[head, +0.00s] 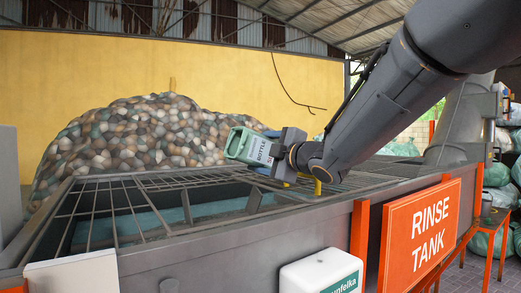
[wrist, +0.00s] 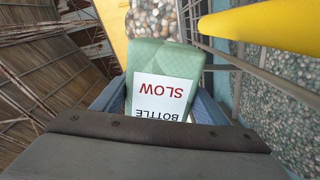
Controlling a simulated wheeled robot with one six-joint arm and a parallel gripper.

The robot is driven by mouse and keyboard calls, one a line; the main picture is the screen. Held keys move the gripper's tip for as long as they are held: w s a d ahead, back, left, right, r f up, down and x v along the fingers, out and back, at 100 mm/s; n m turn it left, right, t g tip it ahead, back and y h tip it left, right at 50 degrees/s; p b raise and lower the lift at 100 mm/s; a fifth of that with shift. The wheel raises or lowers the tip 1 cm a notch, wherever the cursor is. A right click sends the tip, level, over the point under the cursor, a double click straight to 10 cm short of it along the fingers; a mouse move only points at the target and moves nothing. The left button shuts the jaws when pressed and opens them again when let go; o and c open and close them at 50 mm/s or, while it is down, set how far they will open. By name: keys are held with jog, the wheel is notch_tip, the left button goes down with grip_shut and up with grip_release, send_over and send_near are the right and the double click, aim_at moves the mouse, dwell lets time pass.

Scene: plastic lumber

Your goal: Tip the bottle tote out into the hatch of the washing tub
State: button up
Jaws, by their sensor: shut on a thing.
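The green bottle tote (head: 240,143), with a white "BOTTLE" label, is held tilted on its side above the tub, its far end pointing left. My gripper (head: 272,146) is shut on its near end. In the wrist view the tote (wrist: 152,55) sits between the blue pads of my gripper (wrist: 160,105), its label upside down. The grey washing tub (head: 250,242), marked "RINSE TANK", has a barred top. An opening in the bars (head: 200,207), seemingly the hatch, shows blue-green water below and left of the tote.
Metal bars (head: 105,215) cover the tub's left part. A yellow bar (wrist: 270,28) stands close to the gripper on the right of the wrist view. A white box (head: 322,272) is on the tub's near side. A big mixed heap (head: 130,140) lies behind.

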aim_at(264, 137)
jog(key=r+m+p, duration=0.1)
jog(key=m+p, duration=0.1)
jog(key=p, duration=0.1)
jog(key=r+m+p, duration=0.2)
jog(key=p, duration=0.1)
jog(key=r+m+p, duration=0.1)
jog(key=m+p, duration=0.1)
jog(key=p, duration=0.1)
jog(key=shift+s+a+r+p, duration=0.15)
jog(key=shift+s+a+p, duration=0.15)
jog(key=shift+a+p, duration=0.1)
jog(key=r+m+p, duration=0.1)
jog(key=p, duration=0.1)
jog(key=s+a+r+m+p, duration=0.1)
jog(key=m+p, duration=0.1)
jog(key=a+r+m+p, duration=0.1)
jog(key=m+p, duration=0.1)
jog(key=shift+s+a+r, duration=0.25)
jog(key=shift+s+r, duration=0.05)
jog(key=shift+s, duration=0.05)
jog(key=shift+s+a+r+m+p, duration=0.25)
jog(key=shift+a+r+m+p, duration=0.15)
jog(key=shift+m+p, duration=0.45)
jog(key=shift+s+a+r+m+p, duration=0.2)
jog(key=shift+a+r+m+p, duration=0.15)
jog(key=shift+m+p, duration=0.45)
